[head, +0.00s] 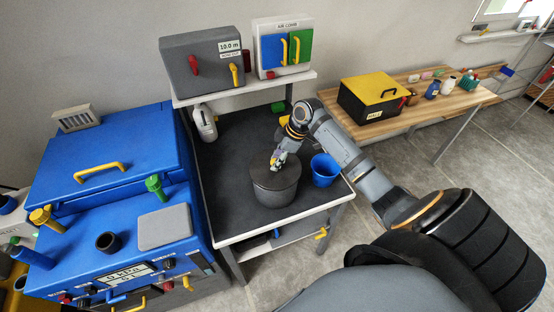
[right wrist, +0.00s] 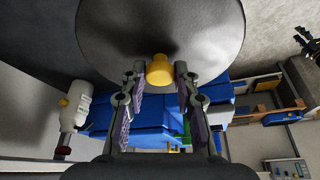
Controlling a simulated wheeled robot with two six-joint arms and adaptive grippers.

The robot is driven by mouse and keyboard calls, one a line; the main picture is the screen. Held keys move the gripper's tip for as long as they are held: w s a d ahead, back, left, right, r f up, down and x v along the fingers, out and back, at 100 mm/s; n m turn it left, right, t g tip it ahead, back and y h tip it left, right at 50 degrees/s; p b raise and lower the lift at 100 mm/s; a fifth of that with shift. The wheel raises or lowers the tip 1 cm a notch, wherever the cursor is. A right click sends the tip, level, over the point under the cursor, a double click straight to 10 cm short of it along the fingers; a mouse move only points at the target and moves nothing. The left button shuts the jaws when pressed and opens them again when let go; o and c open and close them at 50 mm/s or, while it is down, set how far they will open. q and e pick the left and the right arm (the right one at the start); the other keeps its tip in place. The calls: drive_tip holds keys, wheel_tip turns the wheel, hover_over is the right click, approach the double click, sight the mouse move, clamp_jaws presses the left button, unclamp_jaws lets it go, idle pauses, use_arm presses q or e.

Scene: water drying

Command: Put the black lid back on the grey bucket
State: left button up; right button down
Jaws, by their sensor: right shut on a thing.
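The grey bucket (head: 273,195) stands on the dark top of the bench, near its front right. The black lid (head: 262,178) is over the bucket's mouth; I cannot tell whether it is fully seated or slightly above the rim. My right gripper (head: 275,166) reaches down from above onto the lid's middle. In the right wrist view the lid (right wrist: 160,25) is a large dark disc with a yellow knob (right wrist: 159,72), and my right gripper (right wrist: 158,76) is shut on that knob. The bucket's inside is hidden. My left gripper is not in view.
A blue bucket (head: 324,171) stands close to the right of the grey bucket. A white jug (head: 205,122) is at the bench's back left. A blue machine (head: 90,248) adjoins on the left. A wooden table (head: 400,115) with a black and yellow box (head: 368,97) is at the right.

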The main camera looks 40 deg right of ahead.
drive_tip(key=shift+f, duration=0.55)
drive_tip(key=c, duration=0.9)
unclamp_jaws()
drive_tip(key=v, duration=1.2)
drive_tip(key=shift+a+r, duration=0.1)
